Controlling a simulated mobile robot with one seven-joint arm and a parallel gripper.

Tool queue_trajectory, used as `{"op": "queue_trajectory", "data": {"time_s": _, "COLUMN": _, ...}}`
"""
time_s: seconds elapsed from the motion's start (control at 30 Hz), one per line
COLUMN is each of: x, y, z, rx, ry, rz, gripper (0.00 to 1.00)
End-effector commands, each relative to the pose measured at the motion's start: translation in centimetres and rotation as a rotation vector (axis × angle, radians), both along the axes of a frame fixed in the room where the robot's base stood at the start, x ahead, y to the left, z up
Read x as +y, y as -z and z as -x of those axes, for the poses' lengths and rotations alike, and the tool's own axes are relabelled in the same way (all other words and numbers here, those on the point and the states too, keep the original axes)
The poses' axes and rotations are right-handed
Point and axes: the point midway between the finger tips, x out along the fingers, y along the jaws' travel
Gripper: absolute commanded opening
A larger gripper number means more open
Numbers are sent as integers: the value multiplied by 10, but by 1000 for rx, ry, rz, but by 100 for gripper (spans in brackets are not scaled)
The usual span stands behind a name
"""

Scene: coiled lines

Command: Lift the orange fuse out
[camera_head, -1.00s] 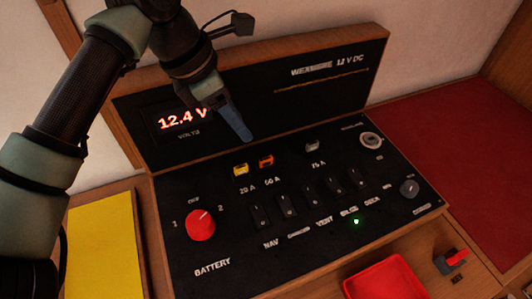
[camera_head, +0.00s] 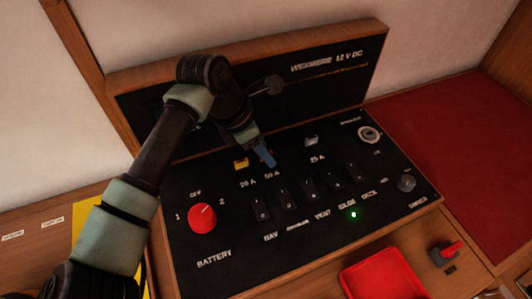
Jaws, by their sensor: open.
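My gripper (camera_head: 266,157), with blue fingers, points down at the fuse row of the black panel (camera_head: 228,258), at the 50 A place. The orange fuse is almost wholly hidden behind the fingers, with at most a sliver of its colour beside them. My gripper is open; I cannot tell whether its fingers straddle the fuse or touch it. The yellow fuse (camera_head: 241,164) sits just left of the fingers, above the 20 A label. A grey fuse (camera_head: 311,140) sits farther right, above the 25 A label.
Several black rocker switches (camera_head: 283,191) stand in front of the fuses. A red battery knob (camera_head: 202,217) is at left, and a round socket (camera_head: 369,134) and dark knob (camera_head: 406,182) at right. The upright back panel (camera_head: 345,85) rises close behind. A red tray (camera_head: 385,276) lies in front.

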Motion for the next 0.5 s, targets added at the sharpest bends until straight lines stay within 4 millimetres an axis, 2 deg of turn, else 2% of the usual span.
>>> {"op": "queue_trajectory", "data": {"time_s": 0.13, "x": 0, "y": 0, "z": 0, "rx": 0, "ry": 0, "rz": 0, "gripper": 46}}
{"op": "queue_trajectory", "data": {"time_s": 0.17, "x": 0, "y": 0, "z": 0, "rx": 0, "ry": 0, "rz": 0, "gripper": 43}}
{"op": "queue_trajectory", "data": {"time_s": 0.4, "x": 0, "y": -1, "z": 0, "rx": 0, "ry": 0, "rz": 0, "gripper": 0}}
{"op": "queue_trajectory", "data": {"time_s": 0.5, "x": 0, "y": -1, "z": 0, "rx": 0, "ry": 0, "rz": 0, "gripper": 0}}
